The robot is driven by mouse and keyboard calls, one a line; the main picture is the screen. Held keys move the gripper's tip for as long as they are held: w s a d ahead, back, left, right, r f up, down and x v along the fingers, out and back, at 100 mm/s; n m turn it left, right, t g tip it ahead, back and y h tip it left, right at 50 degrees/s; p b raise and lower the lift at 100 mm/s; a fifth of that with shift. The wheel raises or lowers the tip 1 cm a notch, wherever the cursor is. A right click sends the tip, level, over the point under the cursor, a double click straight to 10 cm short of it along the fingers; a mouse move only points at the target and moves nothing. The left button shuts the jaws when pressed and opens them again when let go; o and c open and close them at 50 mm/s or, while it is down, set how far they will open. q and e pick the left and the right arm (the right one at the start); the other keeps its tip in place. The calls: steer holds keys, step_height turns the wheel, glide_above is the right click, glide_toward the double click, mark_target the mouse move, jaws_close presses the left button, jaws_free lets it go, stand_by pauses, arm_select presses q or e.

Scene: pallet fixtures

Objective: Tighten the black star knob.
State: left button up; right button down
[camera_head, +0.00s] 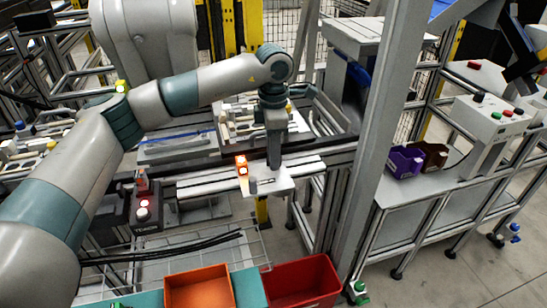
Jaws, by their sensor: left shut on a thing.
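My left arm comes in from the left and bends down over the fixture plate (285,184), a light metal block on a rail in the middle. My left gripper (275,163) points straight down at this plate and is shut. The black star knob is hidden at its fingertips; its shape cannot be made out at this size. My right gripper is not in view.
A glowing orange-red lamp (241,165) stands close left of the gripper. A black button box (145,214) is further left. An orange bin (200,289) and a red bin (302,282) stand in front. A grey post (378,140) rises on the right.

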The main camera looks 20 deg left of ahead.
arm_select(q)
steer(key=shift+r, duration=0.1)
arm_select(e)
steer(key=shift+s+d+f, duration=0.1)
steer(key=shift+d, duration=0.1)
arm_select(q)
steer(key=o, duration=1)
steer(key=shift+o, duration=0.2)
steer(key=shift+r, duration=0.6)
step_height(320, 180, up, 16)
steer(key=b, duration=0.2)
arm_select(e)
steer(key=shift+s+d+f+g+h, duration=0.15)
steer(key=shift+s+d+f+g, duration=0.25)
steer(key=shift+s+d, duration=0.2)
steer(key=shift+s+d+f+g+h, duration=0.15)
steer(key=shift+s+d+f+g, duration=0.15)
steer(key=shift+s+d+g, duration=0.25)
